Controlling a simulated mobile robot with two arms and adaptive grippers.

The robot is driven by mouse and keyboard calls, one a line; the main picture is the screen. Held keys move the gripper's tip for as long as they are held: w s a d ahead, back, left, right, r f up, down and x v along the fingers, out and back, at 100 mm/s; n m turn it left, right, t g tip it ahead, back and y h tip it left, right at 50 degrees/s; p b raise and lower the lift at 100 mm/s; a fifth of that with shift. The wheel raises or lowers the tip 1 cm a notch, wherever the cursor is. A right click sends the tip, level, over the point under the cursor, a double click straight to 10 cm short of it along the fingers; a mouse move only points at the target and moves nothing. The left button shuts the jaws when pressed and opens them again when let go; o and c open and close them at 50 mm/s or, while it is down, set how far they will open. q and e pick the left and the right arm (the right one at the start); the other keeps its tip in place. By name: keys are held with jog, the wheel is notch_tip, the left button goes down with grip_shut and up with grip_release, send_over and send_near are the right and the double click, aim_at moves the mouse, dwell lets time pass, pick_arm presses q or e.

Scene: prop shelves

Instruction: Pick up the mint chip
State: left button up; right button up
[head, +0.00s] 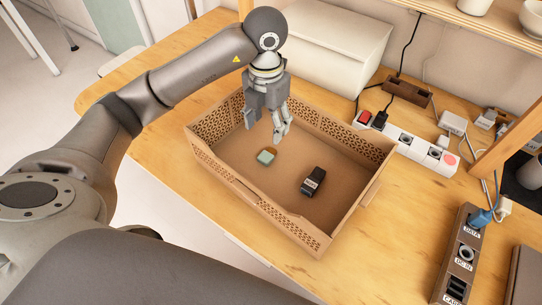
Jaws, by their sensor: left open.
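A small mint-green chip (266,157) with a tan edge lies on the floor of a brown perforated crate (228,181), left of its middle. A black block (313,181) with a white label lies in the same crate, to the right of the chip. My left gripper (268,127) hangs over the crate, pointing down, with its fingers apart and nothing between them. It is above and behind the chip, clear of it. My right gripper is not in view.
A white box (335,45) stands behind the crate. A white power strip (410,145) with plugs and cables lies along the right. A brown socket panel (461,255) is at the lower right. Bare wooden table (160,150) lies left of the crate.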

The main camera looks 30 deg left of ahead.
pick_arm(q)
send_over(268, 154)
notch_tip(268, 154, down, 6)
jog(key=shift+f, duration=0.1)
notch_tip(268, 154, down, 4)
jog(key=shift+f+p, duration=0.1)
jog(key=shift+p, duration=0.6)
jog(key=shift+f, duration=0.6)
jog(key=c, duration=0.9)
